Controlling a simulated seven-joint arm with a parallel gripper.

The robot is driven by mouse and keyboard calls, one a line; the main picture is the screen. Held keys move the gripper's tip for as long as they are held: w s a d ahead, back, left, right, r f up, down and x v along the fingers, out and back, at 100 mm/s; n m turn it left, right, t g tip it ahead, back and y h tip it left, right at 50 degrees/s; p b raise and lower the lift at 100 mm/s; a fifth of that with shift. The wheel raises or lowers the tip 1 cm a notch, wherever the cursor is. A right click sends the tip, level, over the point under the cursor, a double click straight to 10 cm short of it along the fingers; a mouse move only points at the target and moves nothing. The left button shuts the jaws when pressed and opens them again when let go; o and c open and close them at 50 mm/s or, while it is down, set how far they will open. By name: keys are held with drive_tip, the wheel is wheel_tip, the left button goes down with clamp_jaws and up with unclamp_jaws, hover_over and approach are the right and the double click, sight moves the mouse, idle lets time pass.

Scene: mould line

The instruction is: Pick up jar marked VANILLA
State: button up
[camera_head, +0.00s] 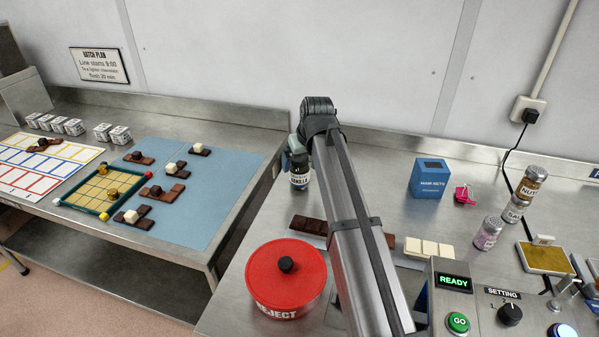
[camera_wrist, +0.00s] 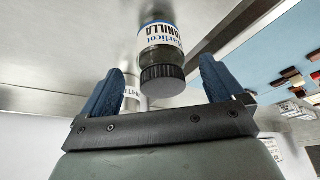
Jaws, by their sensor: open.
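The jar marked VANILLA (camera_head: 299,177) stands on the steel bench in the head view, left of my arm, with its upper part hidden. In the wrist view this jar (camera_wrist: 161,38) has a dark ribbed lid and a white label ending in "NILLA", and it appears lid-down. My gripper (camera_wrist: 162,66) is open in the wrist view, its two blue fingers apart. The lid shows between the fingers; I cannot tell whether it lies within their reach. In the head view my gripper is mostly hidden at the jar's top.
In the head view a red REJECT pot (camera_head: 286,270) and a dark chocolate bar (camera_head: 308,225) are nearby. A blue box (camera_head: 428,178) and several jars stand at right.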

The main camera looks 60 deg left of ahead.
sight(299, 169)
drive_tip(key=shift+x, duration=2.65)
drive_tip(key=shift+a+r, duration=0.1)
drive_tip(key=shift+c, duration=0.4)
drive_tip(key=c, duration=1.2)
